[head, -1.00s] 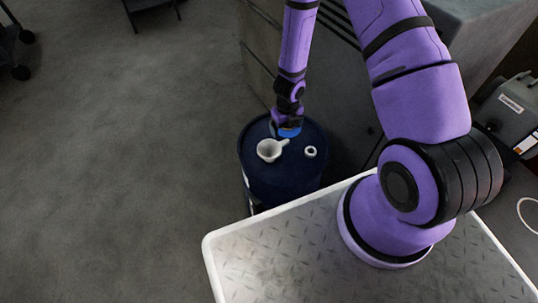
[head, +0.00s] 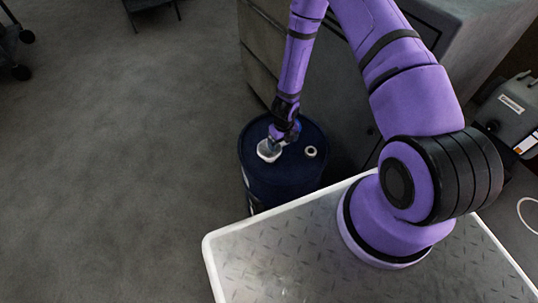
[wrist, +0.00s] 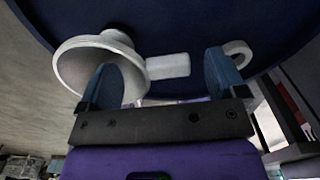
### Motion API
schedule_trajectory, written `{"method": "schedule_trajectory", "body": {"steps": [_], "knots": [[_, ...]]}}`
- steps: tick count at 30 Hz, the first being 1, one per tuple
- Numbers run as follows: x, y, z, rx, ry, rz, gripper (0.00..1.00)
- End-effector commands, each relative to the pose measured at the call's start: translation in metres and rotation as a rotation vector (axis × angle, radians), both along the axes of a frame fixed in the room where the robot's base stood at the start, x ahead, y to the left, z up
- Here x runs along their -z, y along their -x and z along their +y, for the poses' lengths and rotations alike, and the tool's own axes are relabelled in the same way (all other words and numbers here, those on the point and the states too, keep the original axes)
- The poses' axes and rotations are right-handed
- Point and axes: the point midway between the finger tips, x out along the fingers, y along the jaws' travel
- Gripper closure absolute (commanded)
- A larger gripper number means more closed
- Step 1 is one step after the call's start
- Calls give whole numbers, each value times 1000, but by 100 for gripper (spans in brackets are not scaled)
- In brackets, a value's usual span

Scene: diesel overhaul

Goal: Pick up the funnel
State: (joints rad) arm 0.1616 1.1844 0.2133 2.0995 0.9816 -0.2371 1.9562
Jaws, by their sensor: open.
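The white funnel (head: 268,152) lies on top of the dark blue drum (head: 285,180). In the wrist view the funnel (wrist: 70,66) has its wide cup at the left and a short arm pointing right. My gripper (wrist: 160,62) is open, with blue fingers spread apart. The left finger overlaps the cup in the picture and the right finger is beyond the end of the short arm. The short arm appears between the fingers. I cannot tell whether either finger touches it. In the head view my gripper (head: 275,138) is right over the funnel and hides part of it.
A small white ring (head: 311,151) sits on the drum right of the funnel, and in the wrist view it shows close behind my right finger. A grey cabinet (head: 345,100) stands behind the drum. Open floor (head: 120,170) lies to the left.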

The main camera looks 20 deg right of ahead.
Motion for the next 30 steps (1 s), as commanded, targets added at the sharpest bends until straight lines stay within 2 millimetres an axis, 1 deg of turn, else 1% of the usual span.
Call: {"method": "schedule_trajectory", "body": {"steps": [5,6,8,9,11,12,13,24,29,30], "knots": [[0,0,0,0,0,0,10],[0,0,0,0,0,0,19],[0,0,0,0,0,0,33],[0,0,0,0,0,0,42],[0,0,0,0,1,0,56],[0,0,0,0,1,0,65],[0,0,0,0,1,0,69],[0,0,0,0,1,0,71],[-3,0,0,0,1,0,71],[-5,0,0,0,2,0,77]]}}
